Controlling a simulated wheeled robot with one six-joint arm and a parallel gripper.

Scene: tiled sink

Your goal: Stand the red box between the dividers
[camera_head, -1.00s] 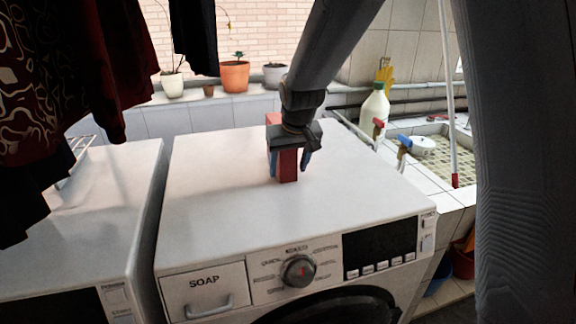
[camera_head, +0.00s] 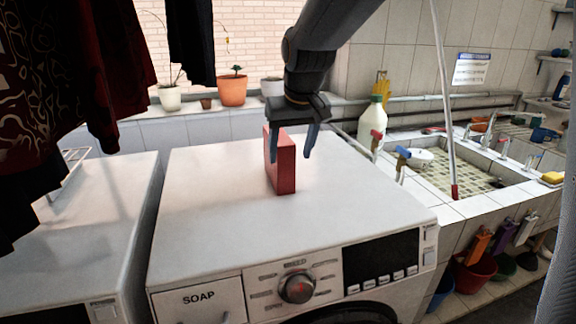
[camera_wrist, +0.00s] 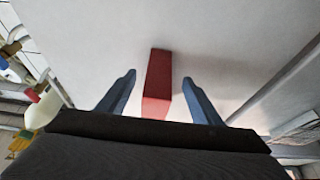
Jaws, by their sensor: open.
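The red box (camera_head: 283,172) stands upright on its narrow edge on the white top of the washing machine (camera_head: 220,190). In the wrist view the red box (camera_wrist: 158,82) lies between the lines of the two fingers (camera_wrist: 160,98), with a gap on each side. No dividers can be made out in either view.
Potted plants (camera_head: 232,90) line the ledge behind. Dark clothes (camera_head: 60,90) hang at the left. The machine top around the box is clear.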

